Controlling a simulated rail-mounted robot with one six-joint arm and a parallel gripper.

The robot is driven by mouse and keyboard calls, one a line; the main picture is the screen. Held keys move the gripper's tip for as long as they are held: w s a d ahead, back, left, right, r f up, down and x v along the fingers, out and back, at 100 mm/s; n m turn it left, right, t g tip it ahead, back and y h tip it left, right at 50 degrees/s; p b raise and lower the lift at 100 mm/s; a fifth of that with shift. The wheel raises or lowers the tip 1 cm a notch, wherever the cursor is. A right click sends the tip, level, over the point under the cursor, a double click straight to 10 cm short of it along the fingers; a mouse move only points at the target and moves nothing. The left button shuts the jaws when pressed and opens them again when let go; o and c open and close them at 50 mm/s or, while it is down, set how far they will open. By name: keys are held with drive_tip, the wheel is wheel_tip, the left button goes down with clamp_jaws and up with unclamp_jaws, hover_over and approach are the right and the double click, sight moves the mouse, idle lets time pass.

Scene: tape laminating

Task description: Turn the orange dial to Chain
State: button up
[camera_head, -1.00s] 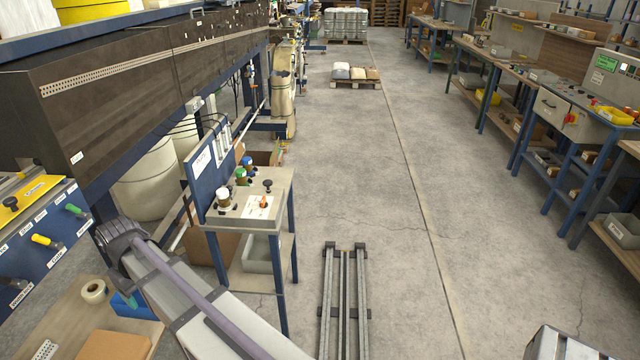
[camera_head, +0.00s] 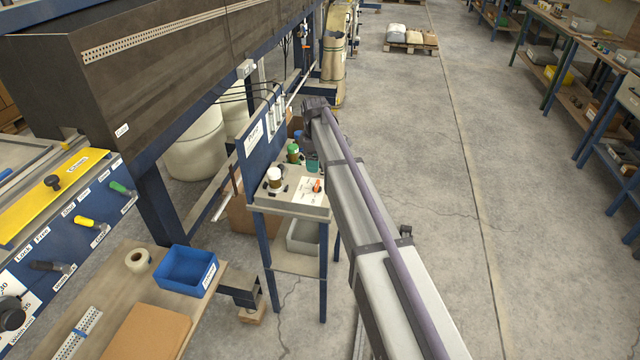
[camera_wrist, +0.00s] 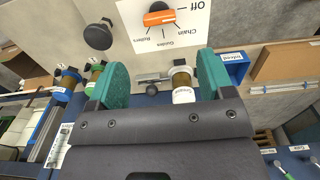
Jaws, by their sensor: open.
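The orange dial (camera_head: 317,186) sits on a white card (camera_head: 306,196) on the small control stand. In the wrist view the dial (camera_wrist: 160,18) is at the top, with Off, Chain, Guides and Rollers printed around it. Its handle lies nearly across the picture, its right end toward the Off side; which end is the pointer I cannot tell. My gripper (camera_wrist: 160,80) is open, with teal pads apart and nothing held. The dial lies beyond the fingertips in that view, not between them. In the head view my gripper (camera_head: 312,163) is partly hidden by my arm, just behind the dial.
A black knob (camera_wrist: 97,35) is left of the card. A blue panel (camera_head: 262,140) rises behind. A blue bin (camera_head: 186,271) is on the left bench. The aisle floor (camera_head: 440,150) is clear.

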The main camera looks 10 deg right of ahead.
sight(317, 186)
wheel_tip(317, 186, down, 10)
drive_tip(key=b, duration=0.9)
drive_tip(key=shift+r, duration=0.1)
drive_tip(key=c, duration=0.9)
